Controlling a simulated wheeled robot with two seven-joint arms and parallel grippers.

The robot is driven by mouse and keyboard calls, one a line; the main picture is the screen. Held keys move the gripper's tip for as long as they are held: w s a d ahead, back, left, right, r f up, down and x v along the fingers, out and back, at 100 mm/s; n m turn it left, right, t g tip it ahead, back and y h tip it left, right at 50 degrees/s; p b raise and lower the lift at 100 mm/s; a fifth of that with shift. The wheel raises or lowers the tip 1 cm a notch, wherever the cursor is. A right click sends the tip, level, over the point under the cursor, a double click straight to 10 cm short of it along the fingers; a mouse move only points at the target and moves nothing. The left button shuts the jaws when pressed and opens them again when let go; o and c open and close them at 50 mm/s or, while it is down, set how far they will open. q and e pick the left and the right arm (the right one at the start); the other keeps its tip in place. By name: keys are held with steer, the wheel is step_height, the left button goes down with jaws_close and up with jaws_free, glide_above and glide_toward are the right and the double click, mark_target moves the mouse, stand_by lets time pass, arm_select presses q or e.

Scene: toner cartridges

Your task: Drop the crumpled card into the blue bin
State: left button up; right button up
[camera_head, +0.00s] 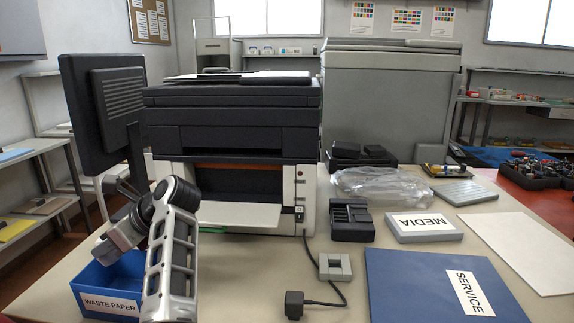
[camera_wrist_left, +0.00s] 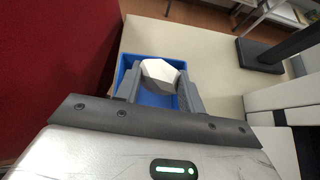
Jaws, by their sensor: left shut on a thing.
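The crumpled card (camera_wrist_left: 160,73) is a white, faceted lump between the fingers of my left gripper (camera_wrist_left: 160,84) in the wrist view. The left gripper (camera_head: 106,252) is shut on it and points down over the blue bin (camera_head: 108,280) in the head view. The card cannot be made out in the head view, behind the gripper and bin wall. The bin carries a "WASTE PAPER" label and stands at the table's front left. In the wrist view, the bin (camera_wrist_left: 126,63) lies behind the card and fingers. My right gripper is not in view.
A printer (camera_head: 235,115) stands behind the bin, with a monitor (camera_head: 105,100) at its left. A grey block (camera_head: 335,267), a black adapter (camera_head: 294,305) with its cable and a blue "SERVICE" folder (camera_head: 420,285) lie to the right.

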arm_select(q)
steer(key=o, duration=1)
steer(key=shift+r, duration=0.1)
